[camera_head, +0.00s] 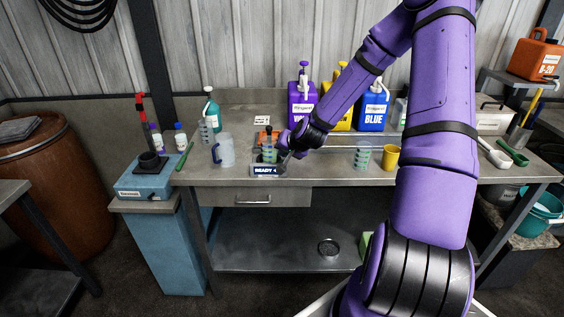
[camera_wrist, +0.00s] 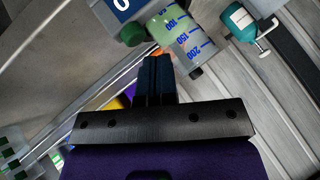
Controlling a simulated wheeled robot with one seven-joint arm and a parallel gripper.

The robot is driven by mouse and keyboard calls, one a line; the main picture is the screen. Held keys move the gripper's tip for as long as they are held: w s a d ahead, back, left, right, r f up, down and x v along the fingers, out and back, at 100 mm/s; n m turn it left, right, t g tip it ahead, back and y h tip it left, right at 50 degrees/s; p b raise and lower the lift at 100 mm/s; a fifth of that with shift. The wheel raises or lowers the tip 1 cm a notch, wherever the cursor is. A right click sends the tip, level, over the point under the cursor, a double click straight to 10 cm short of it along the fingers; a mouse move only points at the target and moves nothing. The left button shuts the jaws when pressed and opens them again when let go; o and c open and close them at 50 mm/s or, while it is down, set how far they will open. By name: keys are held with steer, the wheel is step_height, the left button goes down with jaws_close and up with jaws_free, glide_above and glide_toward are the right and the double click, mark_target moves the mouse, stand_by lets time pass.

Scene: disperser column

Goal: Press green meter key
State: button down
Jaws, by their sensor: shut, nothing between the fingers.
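The meter's display (camera_head: 267,170) reads READY at the front of the bench, near a green-tinted beaker (camera_head: 270,152). In the wrist view, part of a blue display (camera_wrist: 121,5) shows at the top, with a rounded green piece (camera_wrist: 133,35) beside it that looks like the green key. A cup with blue volume marks (camera_wrist: 183,38) is right of it. My gripper (camera_head: 284,152) is at the right side of the meter. Its fingers, also in the wrist view (camera_wrist: 156,60), are shut and empty, just below and right of the green piece. Contact cannot be told.
A clear jug (camera_head: 223,152) and a teal bottle (camera_head: 212,110) stand left of the meter. A marked beaker (camera_head: 362,157) and a yellow cup (camera_head: 385,157) stand to the right. Purple (camera_head: 302,105) and blue (camera_head: 372,112) jugs line the back.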

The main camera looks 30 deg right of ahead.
steer(key=shift+f, duration=0.2)
stand_by(0.5)
steer(key=shift+f, duration=0.25)
steer(key=shift+f, duration=0.5)
stand_by(0.8)
steer(key=shift+r, duration=0.95)
steer(key=shift+r, duration=2.5)
